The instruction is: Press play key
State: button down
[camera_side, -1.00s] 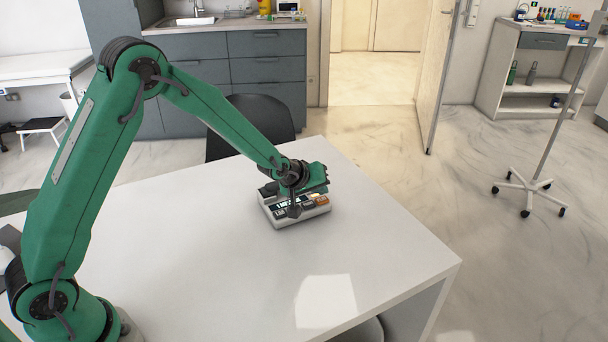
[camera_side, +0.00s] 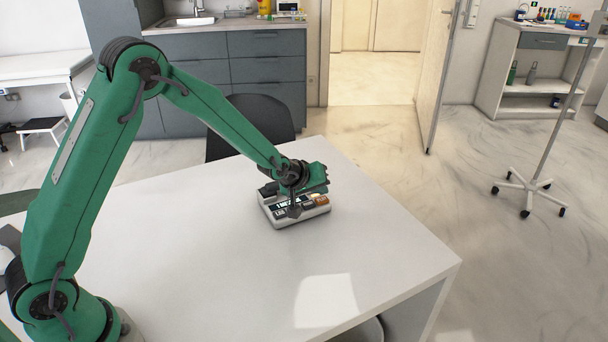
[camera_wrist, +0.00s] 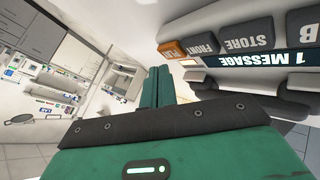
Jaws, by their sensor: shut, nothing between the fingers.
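A pale answering machine (camera_side: 303,220) sits on the white table, under my gripper (camera_side: 293,211). In the wrist view it appears upside down at the upper right, with an orange key (camera_wrist: 173,49) whose lettering reads like PLAY. I cannot tell whether the fingertips touch any key.
The white table (camera_side: 215,270) is clear around the machine. A dark chair (camera_side: 250,125) stands behind the table's far edge. A wheeled stand (camera_side: 530,190) is on the floor at the right, well away from the table.

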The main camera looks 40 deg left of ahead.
aim_at(319, 201)
jog(key=shift+f, duration=0.9)
dwell(1.1)
jog(key=shift+r, duration=0.9)
jog(key=shift+r, duration=0.15)
jog(key=shift+r, duration=2.35)
jog(key=shift+r, duration=0.1)
